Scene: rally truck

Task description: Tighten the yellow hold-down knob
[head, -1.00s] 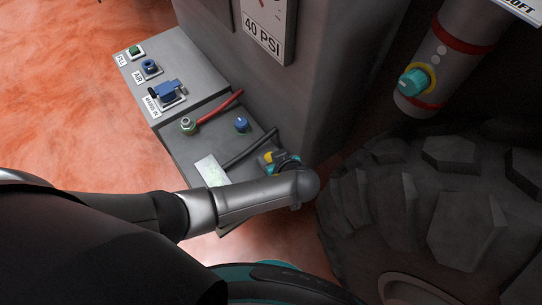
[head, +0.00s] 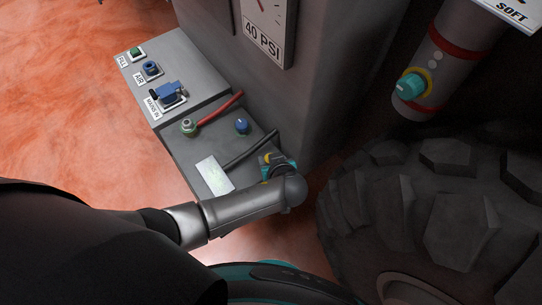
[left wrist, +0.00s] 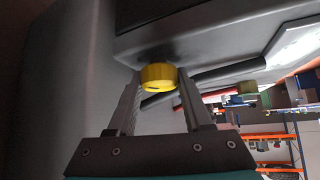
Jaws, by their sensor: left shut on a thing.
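The yellow hold-down knob (left wrist: 158,76) sits between the two fingertips of my left gripper (left wrist: 160,88) in the left wrist view. My left gripper is shut on the knob, with one finger on each side of it. In the head view my left gripper (head: 274,166) is at the front right end of the low grey box, largely hidden behind my own wrist. A small yellow patch shows beside it there. My right gripper is in neither view.
A big tyre (head: 430,210) stands close on the right. A grey cylinder with a teal knob (head: 410,86) is above it.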

